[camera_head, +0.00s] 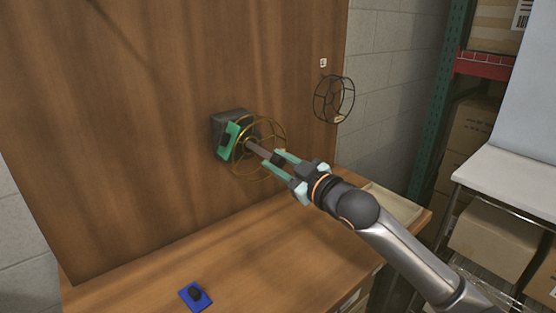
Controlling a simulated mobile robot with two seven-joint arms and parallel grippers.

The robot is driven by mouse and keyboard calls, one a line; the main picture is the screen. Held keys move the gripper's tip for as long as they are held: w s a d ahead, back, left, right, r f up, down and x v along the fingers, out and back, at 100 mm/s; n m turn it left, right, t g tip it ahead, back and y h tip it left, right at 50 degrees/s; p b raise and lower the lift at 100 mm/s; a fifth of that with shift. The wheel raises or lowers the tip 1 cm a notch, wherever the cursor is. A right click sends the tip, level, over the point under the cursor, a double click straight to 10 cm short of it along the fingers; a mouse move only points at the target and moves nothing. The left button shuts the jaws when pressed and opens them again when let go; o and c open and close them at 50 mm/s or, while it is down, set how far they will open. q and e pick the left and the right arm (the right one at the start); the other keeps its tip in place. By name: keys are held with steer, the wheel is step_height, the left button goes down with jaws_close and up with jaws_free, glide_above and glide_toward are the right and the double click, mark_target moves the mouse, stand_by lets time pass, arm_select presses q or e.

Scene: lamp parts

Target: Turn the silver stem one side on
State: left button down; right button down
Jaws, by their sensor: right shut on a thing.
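The silver stem (257,149) sticks out from a dark block (227,118) on the upright wooden panel. A brass wire ring (278,128) surrounds the stem. A green plate (230,133) sits on the front of the block, to the left of the stem. My right gripper (281,159) comes in from the lower right and is shut on the outer end of the stem. Its green fingers partly hide that end. My left gripper is not in view.
A black wire cage (334,99) hangs at the panel's right edge. A blue pad with a dark piece (195,295) lies on the wooden bench (260,265). A pale tray (393,205) stands at the bench's right end. Shelves with boxes (492,237) stand at right.

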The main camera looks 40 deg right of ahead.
stand_by(0.3)
steer(key=c, duration=1)
jaws_free()
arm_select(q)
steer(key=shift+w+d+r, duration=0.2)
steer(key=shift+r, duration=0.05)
arm_select(e)
steer(key=o, duration=0.4)
steer(key=shift+s+f, duration=0.1)
steer(key=shift+s, duration=0.4)
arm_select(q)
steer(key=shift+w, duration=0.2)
arm_select(e)
steer(key=s+d, duration=0.1)
steer(key=s, duration=1)
steer(key=shift+s, duration=0.2)
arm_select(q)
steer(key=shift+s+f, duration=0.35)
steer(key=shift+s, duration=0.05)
